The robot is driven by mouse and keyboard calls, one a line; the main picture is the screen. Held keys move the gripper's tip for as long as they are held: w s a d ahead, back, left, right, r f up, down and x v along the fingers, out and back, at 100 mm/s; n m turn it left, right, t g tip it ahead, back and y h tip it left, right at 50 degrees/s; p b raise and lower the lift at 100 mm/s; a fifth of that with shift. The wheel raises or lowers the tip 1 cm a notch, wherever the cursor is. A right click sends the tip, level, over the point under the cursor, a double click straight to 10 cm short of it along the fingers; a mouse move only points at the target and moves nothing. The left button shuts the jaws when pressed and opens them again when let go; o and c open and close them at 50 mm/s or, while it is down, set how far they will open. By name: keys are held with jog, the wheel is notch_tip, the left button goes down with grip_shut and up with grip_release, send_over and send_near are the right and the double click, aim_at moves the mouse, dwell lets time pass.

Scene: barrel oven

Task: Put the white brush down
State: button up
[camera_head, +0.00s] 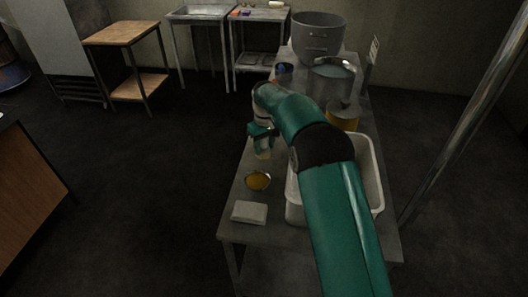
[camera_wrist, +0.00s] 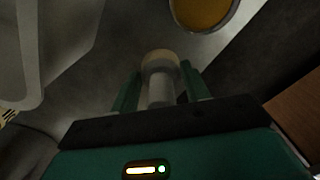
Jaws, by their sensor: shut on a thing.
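My gripper (camera_head: 262,146) is over the left edge of the metal table, beyond the small round dish. In the wrist view its two green fingers (camera_wrist: 160,88) are closed on the white brush (camera_wrist: 160,70), a pale, rounded piece with a beige end. In the head view only a small pale tip of the brush (camera_head: 263,154) shows below the fingers. The brush is held above the table (camera_head: 239,190); I cannot tell whether its tip touches the top.
A small dish of amber liquid (camera_head: 258,180) and a pale block (camera_head: 249,212) are on the near left of the table. A white tub (camera_head: 295,207) stands right, partly behind my arm. A large pot (camera_head: 318,38) and a metal container (camera_head: 331,82) stand at the far end.

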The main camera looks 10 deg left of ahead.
aim_at(264, 152)
jog(key=shift+w+a+f, duration=0.1)
jog(key=shift+w+f, duration=0.3)
jog(key=shift+f, duration=1.65)
jog(key=shift+f, duration=0.15)
jog(key=o, duration=0.9)
